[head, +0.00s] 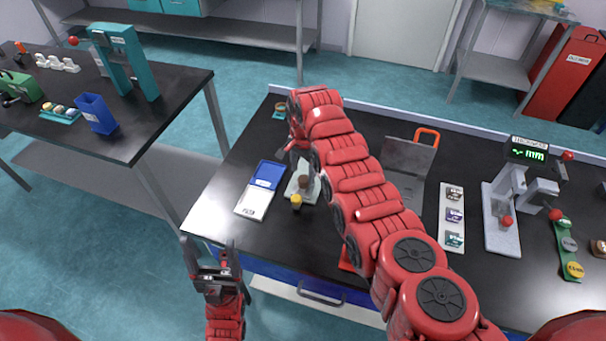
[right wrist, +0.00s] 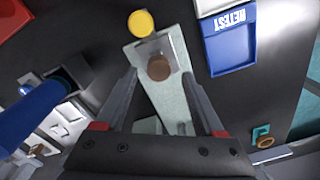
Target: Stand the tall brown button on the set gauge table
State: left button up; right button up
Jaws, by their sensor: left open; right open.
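A brown round-topped button (head: 304,181) stands on the small metal table of a pale grey gauge base (head: 311,190), behind a yellow button (head: 296,202). In the right wrist view the brown button (right wrist: 158,68) is on a square metal plate, with the yellow button (right wrist: 142,23) beyond it. My right gripper (head: 294,158) is above the back of this base, open. Its fingers (right wrist: 160,85) lie either side of the brown button in that view, apart from it. Its height is hard to tell. My left gripper (head: 210,250) is open and empty, off the bench's front left.
A blue-and-white tray (head: 265,188) lies left of the base. A small teal holder (head: 279,113) is at the back edge. A card of samples (head: 453,215), a digital gauge (head: 502,215) and a green strip (head: 566,250) stand right. My right arm hides the bench middle.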

aim_at(304, 180)
notch_tip(304, 180, up, 10)
jog(key=b, duration=0.2)
jog(key=shift+s+d+f, duration=0.15)
jog(key=shift+f, duration=0.05)
jog(key=shift+f, duration=0.1)
